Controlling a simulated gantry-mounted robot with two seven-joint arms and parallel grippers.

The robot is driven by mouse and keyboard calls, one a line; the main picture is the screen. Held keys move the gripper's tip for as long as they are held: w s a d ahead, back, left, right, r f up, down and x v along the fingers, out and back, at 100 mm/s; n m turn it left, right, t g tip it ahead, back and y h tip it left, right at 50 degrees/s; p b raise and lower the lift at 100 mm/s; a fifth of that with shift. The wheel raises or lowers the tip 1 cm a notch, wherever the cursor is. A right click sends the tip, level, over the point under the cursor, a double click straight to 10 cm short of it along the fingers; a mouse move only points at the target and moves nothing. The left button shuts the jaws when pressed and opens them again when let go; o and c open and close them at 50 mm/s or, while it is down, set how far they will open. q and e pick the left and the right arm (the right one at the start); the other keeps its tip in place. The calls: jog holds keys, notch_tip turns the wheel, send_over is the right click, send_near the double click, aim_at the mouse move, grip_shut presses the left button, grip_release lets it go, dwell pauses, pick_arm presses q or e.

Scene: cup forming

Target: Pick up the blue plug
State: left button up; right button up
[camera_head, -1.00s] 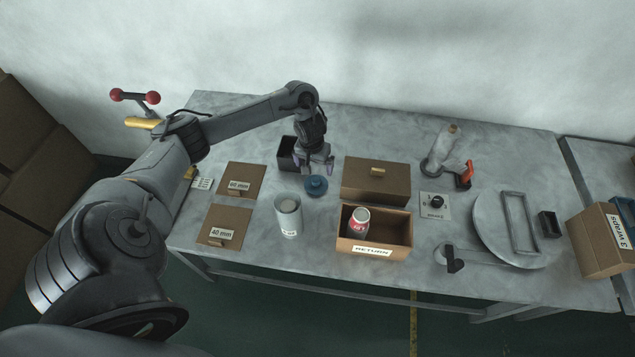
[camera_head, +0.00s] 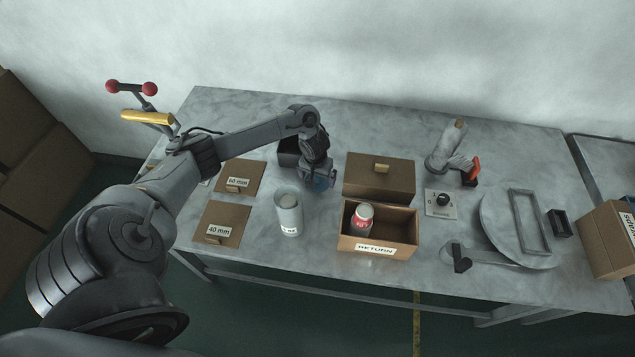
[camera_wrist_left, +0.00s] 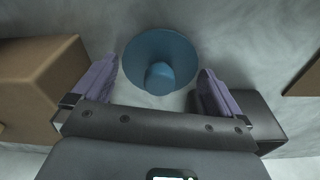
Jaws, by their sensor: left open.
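The blue plug (camera_wrist_left: 160,55) is a round disc with a knob, resting on the grey table. In the wrist view it lies between and just beyond the purple fingertips of my left gripper (camera_wrist_left: 158,72), which is open with a gap on each side. In the head view the gripper (camera_head: 318,184) is low over the plug, and my wrist hides most of it; a bit of blue (camera_head: 324,184) shows. I cannot tell how much height is left between the fingers and the table. My right gripper is not in view.
A closed brown box (camera_head: 379,180) stands right of the gripper, a black bin (camera_head: 287,150) just behind left. A grey cup (camera_head: 288,214) stands in front. The RETURN box (camera_head: 400,228) holds a red-and-white can (camera_head: 362,219). Brown panels (camera_head: 218,222) lie left.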

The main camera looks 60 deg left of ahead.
pick_arm(q)
jog(key=c, duration=0.7)
jog(key=shift+c, duration=0.2)
